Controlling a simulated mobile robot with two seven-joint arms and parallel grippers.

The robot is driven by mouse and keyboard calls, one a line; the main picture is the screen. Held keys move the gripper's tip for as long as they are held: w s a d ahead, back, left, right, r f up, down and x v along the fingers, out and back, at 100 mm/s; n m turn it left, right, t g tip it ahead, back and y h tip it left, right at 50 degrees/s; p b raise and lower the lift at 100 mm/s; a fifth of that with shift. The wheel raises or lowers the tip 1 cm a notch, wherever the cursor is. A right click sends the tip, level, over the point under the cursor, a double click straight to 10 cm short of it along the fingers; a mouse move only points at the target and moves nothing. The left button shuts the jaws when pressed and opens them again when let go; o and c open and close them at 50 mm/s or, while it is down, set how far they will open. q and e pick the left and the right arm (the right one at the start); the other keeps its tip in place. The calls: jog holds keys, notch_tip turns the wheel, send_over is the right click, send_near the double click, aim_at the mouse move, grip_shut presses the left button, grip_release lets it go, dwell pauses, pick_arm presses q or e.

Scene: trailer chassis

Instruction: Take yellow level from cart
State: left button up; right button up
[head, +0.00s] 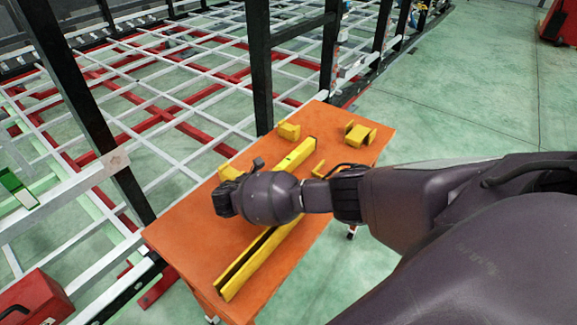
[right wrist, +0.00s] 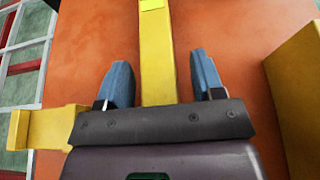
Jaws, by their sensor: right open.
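The yellow level (head: 255,262) is a long bar with a greenish vial, lying on the orange cart (head: 190,240). My right arm crosses its middle in the head view and hides part of it. My right gripper (head: 226,199) is over the cart. In the right wrist view the open right gripper (right wrist: 159,72) has blue fingers, one on each side of the level (right wrist: 157,52), with a gap on both sides. I cannot tell how far above the level the fingers are. My left gripper is not in view.
Smaller yellow brackets (head: 358,134) lie around the level on the cart. One bracket (right wrist: 42,124) is left of the gripper in the right wrist view. A trailer frame with dark posts (head: 260,65) stands behind the cart. A red box (head: 35,298) sits at lower left.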

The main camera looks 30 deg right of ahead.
grip_shut()
jog(key=shift+r, duration=0.1)
